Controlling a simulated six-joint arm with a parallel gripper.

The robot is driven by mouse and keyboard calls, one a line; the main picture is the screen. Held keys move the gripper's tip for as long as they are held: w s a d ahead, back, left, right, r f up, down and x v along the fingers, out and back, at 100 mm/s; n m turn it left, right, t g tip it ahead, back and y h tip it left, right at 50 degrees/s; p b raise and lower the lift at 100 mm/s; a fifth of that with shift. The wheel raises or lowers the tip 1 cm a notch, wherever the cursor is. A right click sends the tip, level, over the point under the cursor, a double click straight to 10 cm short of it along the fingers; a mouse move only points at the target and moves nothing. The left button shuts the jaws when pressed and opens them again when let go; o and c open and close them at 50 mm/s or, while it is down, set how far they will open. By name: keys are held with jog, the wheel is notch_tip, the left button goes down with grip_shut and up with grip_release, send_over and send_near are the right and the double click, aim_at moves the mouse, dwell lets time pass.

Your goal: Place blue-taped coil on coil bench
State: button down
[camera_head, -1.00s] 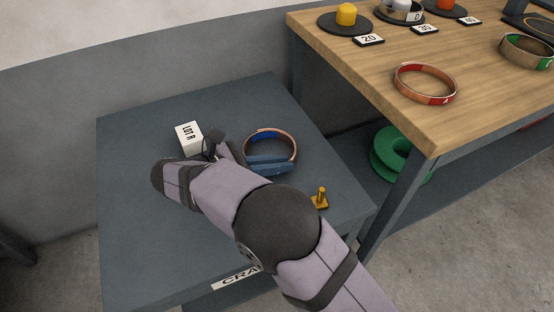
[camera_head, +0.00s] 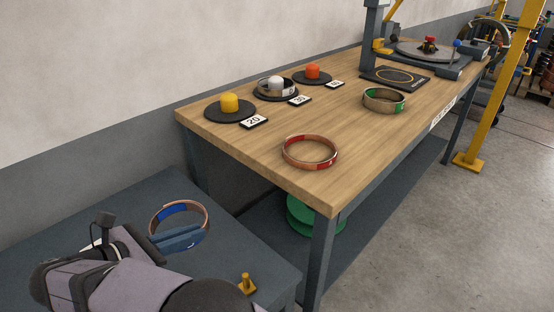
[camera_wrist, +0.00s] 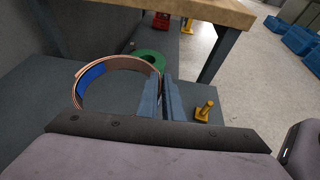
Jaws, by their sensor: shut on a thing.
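The blue-taped coil (camera_head: 206,216) is a copper ring with blue tape inside, at the lower left of the head view, over the grey table. My gripper (camera_head: 193,236) has its blue-grey fingers shut on the near side of its wall. In the wrist view the coil (camera_wrist: 84,101) extends left of the fingers of my gripper (camera_wrist: 161,88). I cannot tell whether the coil touches the table. The wooden bench (camera_head: 250,154) stands to the right and higher.
On the bench are a red-taped coil (camera_head: 310,166), a green-taped coil (camera_head: 370,102), and dark discs with yellow (camera_head: 229,103), white and orange pegs. A yellow peg (camera_head: 246,284) stands on the grey table (camera_head: 130,205). Bare wood surrounds the red-taped coil.

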jog(key=shift+w+d+r+p, duration=0.15)
jog(key=shift+r+p, duration=0.25)
jog(key=shift+w+d+r+p, duration=0.15)
jog(key=shift+r+p, duration=0.2)
jog(key=shift+p, duration=0.05)
jog(key=w+d+r+m+g+h+p, duration=0.1)
jog(key=w+d+r+p, duration=0.1)
jog(key=d+r+p, duration=1.55)
jog(key=w+d+r+m+g+p, duration=0.1)
jog(key=w+d+r+p, duration=0.2)
jog(key=d+r+p, duration=1.45)
jog(key=m+b, duration=0.1)
jog(key=b, duration=1.9)
send_over(367, 136)
notch_tip(367, 136, down, 16)
jog(key=shift+h, duration=0.4)
jog(key=shift+f+b, duration=0.4)
jog(key=shift+f, duration=4.4)
jog(key=shift+f, duration=0.1)
